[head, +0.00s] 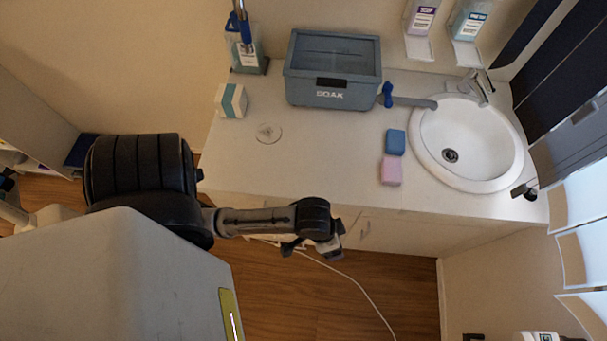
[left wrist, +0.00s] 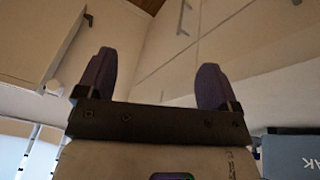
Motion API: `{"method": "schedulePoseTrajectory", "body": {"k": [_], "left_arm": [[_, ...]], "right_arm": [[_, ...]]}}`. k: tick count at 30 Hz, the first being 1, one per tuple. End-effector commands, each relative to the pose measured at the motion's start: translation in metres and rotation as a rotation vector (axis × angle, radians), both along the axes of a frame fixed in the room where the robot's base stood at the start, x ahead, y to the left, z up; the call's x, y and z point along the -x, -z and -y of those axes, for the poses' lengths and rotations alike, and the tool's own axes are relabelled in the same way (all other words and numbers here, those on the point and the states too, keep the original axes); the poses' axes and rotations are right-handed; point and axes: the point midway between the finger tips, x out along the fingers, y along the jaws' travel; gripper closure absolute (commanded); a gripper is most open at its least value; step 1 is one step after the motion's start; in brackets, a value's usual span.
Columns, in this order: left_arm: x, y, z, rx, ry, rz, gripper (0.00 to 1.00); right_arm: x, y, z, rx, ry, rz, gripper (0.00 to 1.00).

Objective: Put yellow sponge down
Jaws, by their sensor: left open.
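No yellow sponge shows in either view. A blue sponge (head: 395,141) and a pink sponge (head: 391,171) lie end to end on the white counter (head: 330,165), left of the sink. My left gripper (head: 316,247) is in front of the counter's front edge, left of and nearer than the sponges. In the left wrist view my left gripper (left wrist: 156,75) has its two dark fingers wide apart, with nothing between them. My right gripper is in neither view.
A grey SOAK box (head: 332,92) stands at the counter's back, also in the left wrist view (left wrist: 290,155). The white sink (head: 487,150) is at the right. The counter's middle is clear.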

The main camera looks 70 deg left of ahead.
Motion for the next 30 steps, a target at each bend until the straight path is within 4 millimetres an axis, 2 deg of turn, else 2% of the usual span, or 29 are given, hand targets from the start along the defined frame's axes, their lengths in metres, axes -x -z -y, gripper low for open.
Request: {"method": "schedulePoseTrajectory", "body": {"k": [1,3,9,23,26,30], "left_arm": [[0.016,-0.002,-0.004,-0.021,0.017,0.007,0.14],[0.032,-0.005,-0.011,-0.059,0.046,0.020,0.14],[0.059,-0.011,-0.026,-0.139,0.096,0.033,0.14],[0.065,-0.014,-0.029,-0.160,0.111,0.034,0.14],[0.065,-0.018,-0.029,-0.160,0.111,0.034,0.14],[0.065,-0.034,-0.029,-0.160,0.110,0.034,0.14]], "right_arm": [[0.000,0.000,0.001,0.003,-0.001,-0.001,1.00],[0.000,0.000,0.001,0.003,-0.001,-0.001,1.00],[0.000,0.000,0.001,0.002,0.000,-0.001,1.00],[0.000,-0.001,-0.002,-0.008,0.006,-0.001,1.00],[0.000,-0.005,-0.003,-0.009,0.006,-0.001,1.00],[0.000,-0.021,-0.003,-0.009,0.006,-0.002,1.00]]}}
